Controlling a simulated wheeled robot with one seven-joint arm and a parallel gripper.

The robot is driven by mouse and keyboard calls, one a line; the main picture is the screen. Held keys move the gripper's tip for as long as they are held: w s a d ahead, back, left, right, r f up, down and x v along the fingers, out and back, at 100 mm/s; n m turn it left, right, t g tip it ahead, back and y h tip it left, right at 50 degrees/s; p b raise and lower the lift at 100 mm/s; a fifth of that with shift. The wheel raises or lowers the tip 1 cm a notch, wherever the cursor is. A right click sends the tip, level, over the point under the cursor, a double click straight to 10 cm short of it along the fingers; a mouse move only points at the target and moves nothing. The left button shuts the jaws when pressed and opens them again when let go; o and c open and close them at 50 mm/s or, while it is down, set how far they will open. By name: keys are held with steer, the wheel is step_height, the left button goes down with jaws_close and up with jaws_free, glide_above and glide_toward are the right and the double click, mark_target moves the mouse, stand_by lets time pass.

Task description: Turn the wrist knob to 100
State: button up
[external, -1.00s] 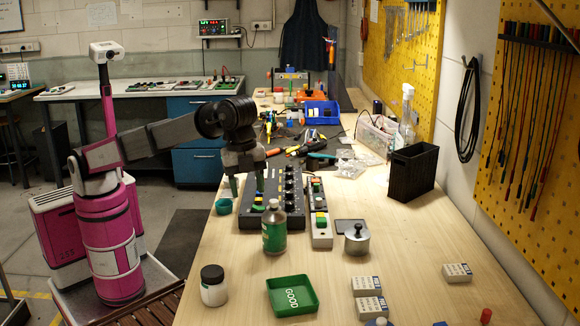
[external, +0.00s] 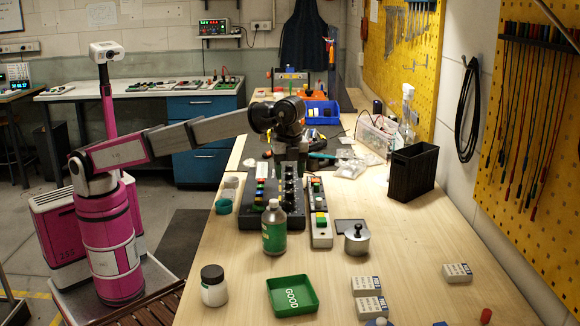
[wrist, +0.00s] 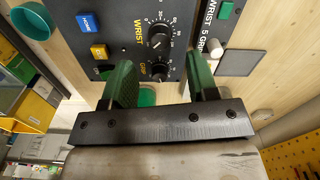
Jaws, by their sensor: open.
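The black control panel (external: 258,217) lies on the bench with a row of dark knobs and coloured buttons. In the wrist view, the wrist knob (wrist: 158,41) is a black round knob beside the yellow label WRIST, with a numbered scale around it. A second knob (wrist: 157,71) sits below it beside the GRIP label. I cannot read the wrist knob's setting. My gripper (wrist: 163,68) is open, its green fingers on either side of the knob column and nearest the GRIP knob. Nothing is between them in its grasp. In the external view my gripper (external: 291,163) is over the panel's far part.
A narrow grey button strip (external: 321,232) lies right of the panel. A green-labelled bottle (external: 274,230) stands at its near edge. The right-hand bench surface is mostly free.

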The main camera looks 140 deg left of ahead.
mark_target(290, 191)
step_height(290, 191, down, 6)
steer(key=shift+r, duration=0.15)
stand_by(0.3)
steer(key=c, duration=0.9)
